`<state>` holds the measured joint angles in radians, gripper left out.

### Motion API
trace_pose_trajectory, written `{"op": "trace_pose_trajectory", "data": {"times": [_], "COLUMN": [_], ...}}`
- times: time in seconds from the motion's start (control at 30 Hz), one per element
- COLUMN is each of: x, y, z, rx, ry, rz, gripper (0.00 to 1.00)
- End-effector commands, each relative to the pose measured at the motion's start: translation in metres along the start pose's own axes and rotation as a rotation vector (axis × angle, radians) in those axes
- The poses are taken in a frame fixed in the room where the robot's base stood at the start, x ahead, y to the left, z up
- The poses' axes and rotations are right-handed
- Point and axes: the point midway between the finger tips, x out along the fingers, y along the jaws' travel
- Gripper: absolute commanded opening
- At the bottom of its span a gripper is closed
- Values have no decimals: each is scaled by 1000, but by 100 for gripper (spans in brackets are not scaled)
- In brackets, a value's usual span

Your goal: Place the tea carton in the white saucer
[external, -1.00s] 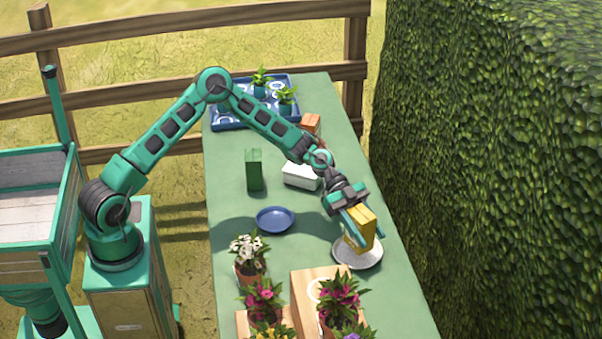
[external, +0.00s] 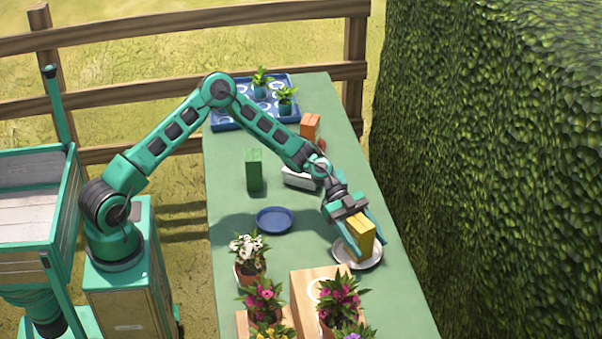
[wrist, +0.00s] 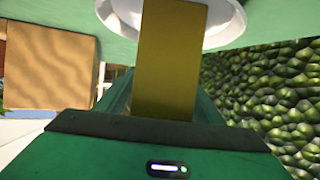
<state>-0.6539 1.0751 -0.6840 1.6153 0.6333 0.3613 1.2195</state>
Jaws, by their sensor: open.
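The yellow tea carton (external: 359,238) stands upright at the white saucer (external: 372,262), and looks to rest in it. In the wrist view the carton (wrist: 171,60) fills the space in front of my gripper, and the saucer's white rim (wrist: 228,30) shows behind it. My gripper (external: 357,226) is open, with its fingers on either side of the carton. I cannot tell whether a finger still touches the carton. The carton hides part of the saucer.
A blue saucer (external: 275,220), a green carton (external: 254,170) and a white container (external: 298,178) are on the table, with an orange carton (external: 310,126) behind. Potted flowers and a wooden block (external: 305,290) fill the front. A blue tray (external: 238,115) holds seedlings at the back.

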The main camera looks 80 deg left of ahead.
Motion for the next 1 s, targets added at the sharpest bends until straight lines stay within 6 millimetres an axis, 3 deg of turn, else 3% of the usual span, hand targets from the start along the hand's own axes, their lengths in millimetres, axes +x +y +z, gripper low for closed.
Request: {"op": "trace_pose_trajectory", "data": {"times": [0.17,0.6,0.8,1.0], "x": [-17,-99,-117,-121], "y": [-1,-1,0,0], "z": [0,0,-1,-1], "rx": [0,0,0,1], "ry": [0,-1,0,0], "rz": [-3,-2,-1,0], "gripper": [61,61,61,61]}}
